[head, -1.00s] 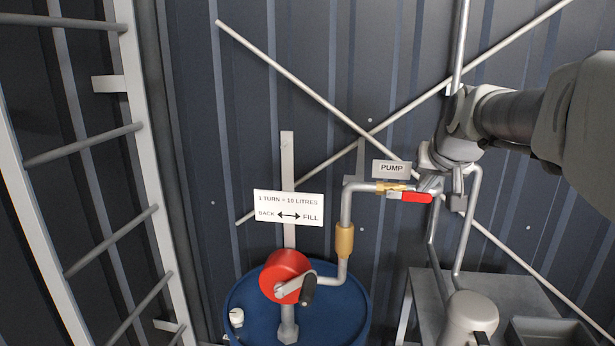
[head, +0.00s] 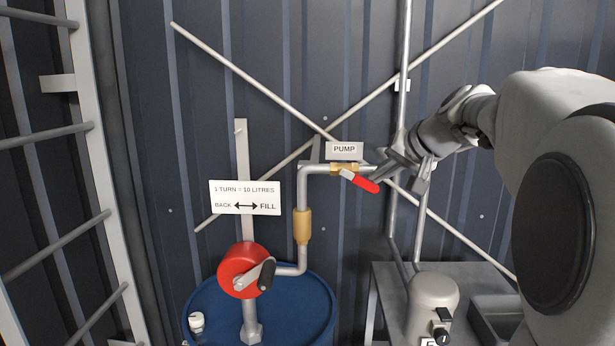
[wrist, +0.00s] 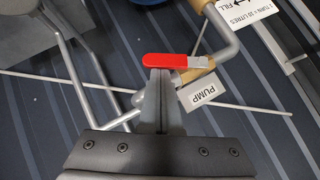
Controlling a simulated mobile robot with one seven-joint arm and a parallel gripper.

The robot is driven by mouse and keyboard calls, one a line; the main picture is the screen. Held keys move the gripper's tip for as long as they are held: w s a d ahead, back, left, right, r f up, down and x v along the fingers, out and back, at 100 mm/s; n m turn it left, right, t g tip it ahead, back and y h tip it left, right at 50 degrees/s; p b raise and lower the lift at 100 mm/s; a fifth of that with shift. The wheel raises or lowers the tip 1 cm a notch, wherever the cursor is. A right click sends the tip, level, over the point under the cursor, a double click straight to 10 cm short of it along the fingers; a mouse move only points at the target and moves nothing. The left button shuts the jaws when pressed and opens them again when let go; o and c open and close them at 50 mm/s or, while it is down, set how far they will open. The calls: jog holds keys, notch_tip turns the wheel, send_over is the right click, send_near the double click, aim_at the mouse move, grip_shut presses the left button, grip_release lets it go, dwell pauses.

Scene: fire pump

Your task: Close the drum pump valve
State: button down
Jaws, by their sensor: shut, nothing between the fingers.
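The drum pump valve is a brass body (head: 345,168) on the grey pipe under the PUMP sign (head: 344,149). Its red lever (head: 362,183) slants down to the right, at an angle to the horizontal pipe. My gripper (head: 385,168) is shut and empty, just right of the lever and close to it. In the wrist view the red lever (wrist: 172,61) lies across the tips of my shut fingers (wrist: 160,75); I cannot tell whether they touch it. The brass body also shows in the wrist view (wrist: 196,76).
A blue drum (head: 300,300) with a red hand-crank pump (head: 243,270) stands below. A turn sign (head: 245,197) hangs left of the pipe. A ladder (head: 75,200) is at the left. A grey table (head: 390,275) with a pale rounded device (head: 433,300) is at the right. Vertical pipes (head: 403,60) run behind my gripper.

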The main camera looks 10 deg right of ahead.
aim_at(372, 191)
notch_tip(372, 191, down, 4)
jog(key=y+b, duration=0.1)
jog(key=b, duration=0.2)
jog(key=m+t+y+b, duration=0.1)
jog(key=b, duration=0.2)
jog(key=shift+r+m+y, duration=0.25)
jog(key=shift+m+y, duration=0.05)
jog(key=a+f+m+t+y+b, duration=0.1)
jog(key=m+t+b, duration=0.1)
jog(key=b, duration=0.3)
jog(key=w+a+f+m+t+y+b, duration=0.1)
jog(key=a+m+y+b, duration=0.1)
jog(key=b, duration=0.4)
jog(key=shift+f+t+y, duration=0.3)
jog(key=shift+f+t, duration=0.1)
jog(key=shift+d, duration=0.1)
